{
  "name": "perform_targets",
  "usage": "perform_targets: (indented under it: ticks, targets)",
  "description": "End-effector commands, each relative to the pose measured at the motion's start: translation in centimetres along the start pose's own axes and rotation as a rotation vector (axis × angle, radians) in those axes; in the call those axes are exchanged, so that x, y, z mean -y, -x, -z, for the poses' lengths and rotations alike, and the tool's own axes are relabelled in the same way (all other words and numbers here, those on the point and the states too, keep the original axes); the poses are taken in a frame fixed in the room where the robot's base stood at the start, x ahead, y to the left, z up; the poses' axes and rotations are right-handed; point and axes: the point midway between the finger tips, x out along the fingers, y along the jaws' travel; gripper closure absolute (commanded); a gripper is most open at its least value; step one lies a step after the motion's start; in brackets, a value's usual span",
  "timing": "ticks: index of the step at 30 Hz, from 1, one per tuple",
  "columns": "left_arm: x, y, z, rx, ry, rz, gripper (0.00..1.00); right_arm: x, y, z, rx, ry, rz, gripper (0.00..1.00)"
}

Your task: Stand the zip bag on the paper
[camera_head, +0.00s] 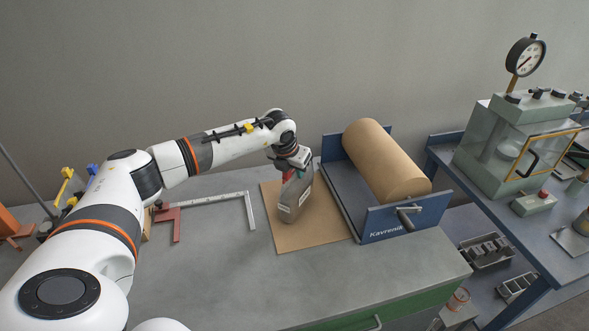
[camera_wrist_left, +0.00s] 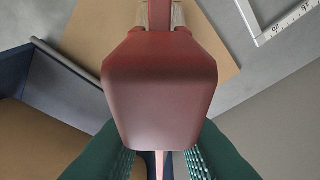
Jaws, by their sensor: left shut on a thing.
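The zip bag (camera_head: 296,197) is a grey, upright pouch with a pale label low on its side. It is over the brown paper (camera_head: 318,232), slightly tilted; I cannot tell whether its bottom touches the paper. My left gripper (camera_head: 293,172) is shut on the bag's upper part from above. My right gripper is not in view.
A blue dispenser (camera_head: 382,226) with a large brown roll (camera_head: 388,165) stands close on the right of the paper. A metal square (camera_head: 250,210) and a red clamp-like piece (camera_head: 168,222) lie to the left. The front of the bench is clear.

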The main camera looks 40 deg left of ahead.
Motion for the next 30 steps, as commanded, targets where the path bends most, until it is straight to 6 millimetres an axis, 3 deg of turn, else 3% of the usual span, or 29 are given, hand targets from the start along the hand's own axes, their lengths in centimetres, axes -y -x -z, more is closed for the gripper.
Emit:
perform_targets:
  ticks: [13, 14, 17, 30]
  targets:
    - [0.0, -0.9, -0.2, -0.005, 0.001, -0.001, 1.00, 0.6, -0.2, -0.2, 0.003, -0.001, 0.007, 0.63]
    - [0.0, -0.9, -0.4, -0.001, 0.000, 0.000, 0.75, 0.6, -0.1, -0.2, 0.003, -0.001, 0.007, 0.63]
    - [0.0, -0.9, -0.3, -0.001, 0.000, 0.001, 0.58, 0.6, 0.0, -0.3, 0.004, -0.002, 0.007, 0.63]
    - [0.1, 0.1, -0.2, -0.003, 0.000, 0.000, 0.56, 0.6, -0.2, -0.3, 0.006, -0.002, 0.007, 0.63]
